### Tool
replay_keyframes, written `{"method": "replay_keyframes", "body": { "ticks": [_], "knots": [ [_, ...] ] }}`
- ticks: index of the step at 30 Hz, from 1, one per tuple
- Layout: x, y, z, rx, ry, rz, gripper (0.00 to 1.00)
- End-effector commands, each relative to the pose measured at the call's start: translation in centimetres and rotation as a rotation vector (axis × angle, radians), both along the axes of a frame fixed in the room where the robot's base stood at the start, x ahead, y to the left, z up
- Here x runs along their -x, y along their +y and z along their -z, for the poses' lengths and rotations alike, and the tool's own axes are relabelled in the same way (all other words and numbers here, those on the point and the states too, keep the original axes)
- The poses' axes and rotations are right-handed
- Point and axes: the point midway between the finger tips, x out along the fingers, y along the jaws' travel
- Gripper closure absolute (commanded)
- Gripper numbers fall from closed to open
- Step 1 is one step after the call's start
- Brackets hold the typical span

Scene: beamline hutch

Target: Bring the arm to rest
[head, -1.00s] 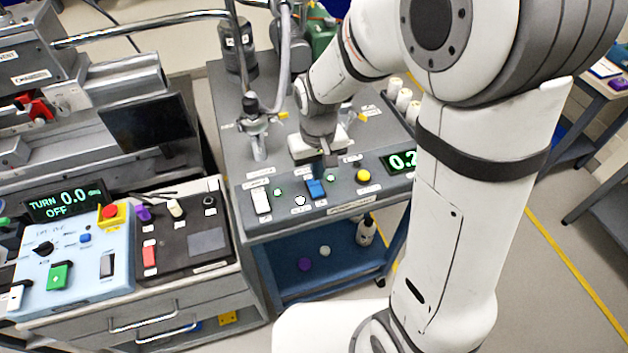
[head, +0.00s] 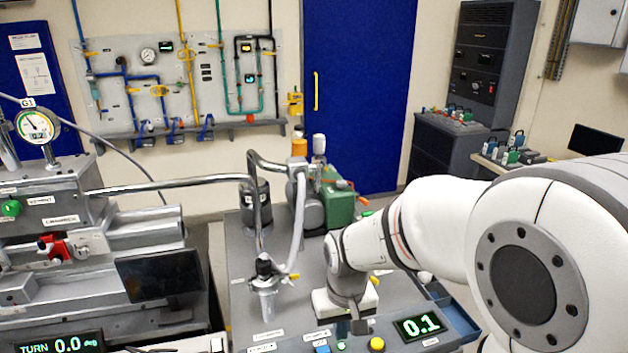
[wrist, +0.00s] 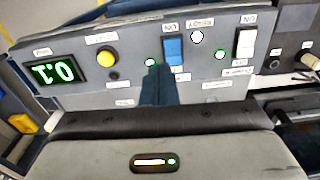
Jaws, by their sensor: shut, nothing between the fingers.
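My gripper (head: 352,327) is over the front control panel of the grey pump cart (head: 232,287), and its fingers are shut and empty. In the wrist view the closed fingers (wrist: 158,88) point at the panel, just beside the blue rocker switch (wrist: 173,52). I cannot tell whether they touch it. My arm reaches in from the right in the head view and is bent over the cart. A green display (head: 419,325) on the panel reads 0.1. A yellow button (wrist: 106,59) and a white rocker switch (wrist: 246,42) flank the blue switch.
A valve fitting (head: 264,280) and bent metal pipe stand left of my gripper. A green pump (head: 338,205) is behind it. A dark monitor (head: 160,275) and grey beamline equipment are at left. A blue door (head: 358,90) is at the back.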

Motion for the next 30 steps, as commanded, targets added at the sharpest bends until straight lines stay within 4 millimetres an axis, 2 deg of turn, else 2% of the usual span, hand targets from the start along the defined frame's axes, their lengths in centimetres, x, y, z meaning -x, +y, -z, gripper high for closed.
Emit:
{"method": "replay_keyframes", "body": {
  "ticks": [1, 6, 12, 15, 19, 30],
  "knots": [
    [0.8, -1.2, -1.6, -0.007, -0.029, 0.025, 1.0],
    [4.0, -4.8, -5.6, -0.02, -0.108, 0.099, 1.0],
    [8.3, -7.9, -8.5, -0.025, -0.189, 0.179, 1.0],
    [9.9, -8.8, -9.2, -0.024, -0.216, 0.206, 1.0],
    [11.0, -9.3, -9.6, -0.024, -0.237, 0.225, 1.0],
    [11.3, -9.5, -9.7, -0.023, -0.241, 0.23, 1.0]
  ]
}}
